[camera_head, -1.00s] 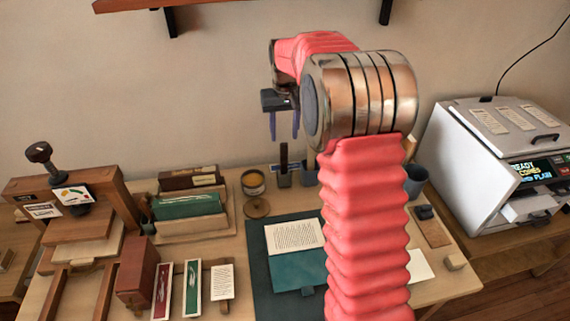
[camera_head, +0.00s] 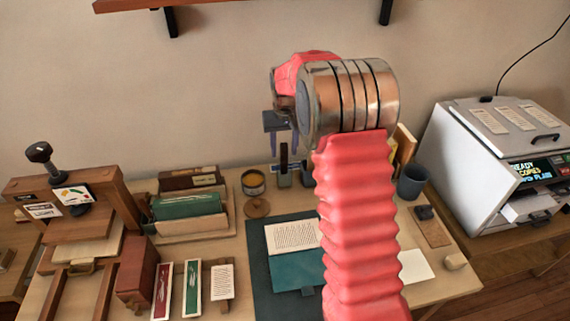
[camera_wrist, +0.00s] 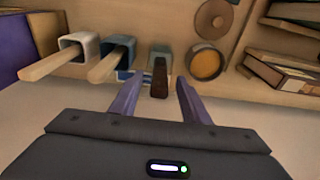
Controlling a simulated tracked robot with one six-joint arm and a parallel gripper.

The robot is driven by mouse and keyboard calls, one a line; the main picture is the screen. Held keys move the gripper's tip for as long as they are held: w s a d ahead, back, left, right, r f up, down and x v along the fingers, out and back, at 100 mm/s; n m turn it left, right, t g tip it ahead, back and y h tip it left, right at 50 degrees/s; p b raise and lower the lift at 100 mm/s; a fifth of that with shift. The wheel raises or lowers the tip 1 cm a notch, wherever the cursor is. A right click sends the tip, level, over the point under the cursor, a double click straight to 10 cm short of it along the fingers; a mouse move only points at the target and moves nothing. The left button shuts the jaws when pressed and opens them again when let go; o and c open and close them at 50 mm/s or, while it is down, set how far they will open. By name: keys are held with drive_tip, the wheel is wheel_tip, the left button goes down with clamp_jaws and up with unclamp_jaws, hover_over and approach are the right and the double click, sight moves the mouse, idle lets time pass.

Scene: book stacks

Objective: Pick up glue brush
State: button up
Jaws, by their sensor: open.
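My gripper (camera_head: 282,147) is open and empty above the back of the table. In the wrist view its two purple fingers (camera_wrist: 158,88) point towards a dark brown upright handle (camera_wrist: 159,76). That handle stands in a small grey holder (camera_wrist: 161,55) and appears between the fingertips, but I cannot tell whether it is between them in depth. In the head view the dark handle (camera_head: 284,157) rises just below my gripper. Two pale wooden handles (camera_wrist: 50,65) (camera_wrist: 103,68) stand in neighbouring holders. No label shows which is the glue brush; the bristles are hidden.
An open pot of amber stuff (camera_head: 253,182) and a round wooden disc (camera_head: 257,207) are left of the holders. A blue-grey cup (camera_head: 412,182) is at the right. Book racks (camera_head: 190,212) and a wooden press (camera_head: 75,215) fill the left side.

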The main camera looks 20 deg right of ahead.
sight(284, 154)
drive_tip(key=f, duration=0.3)
drive_tip(key=shift+w+f, duration=0.15)
drive_tip(key=shift+w, duration=0.05)
drive_tip(key=shift+c, duration=0.2)
clamp_jaws()
idle(0.5)
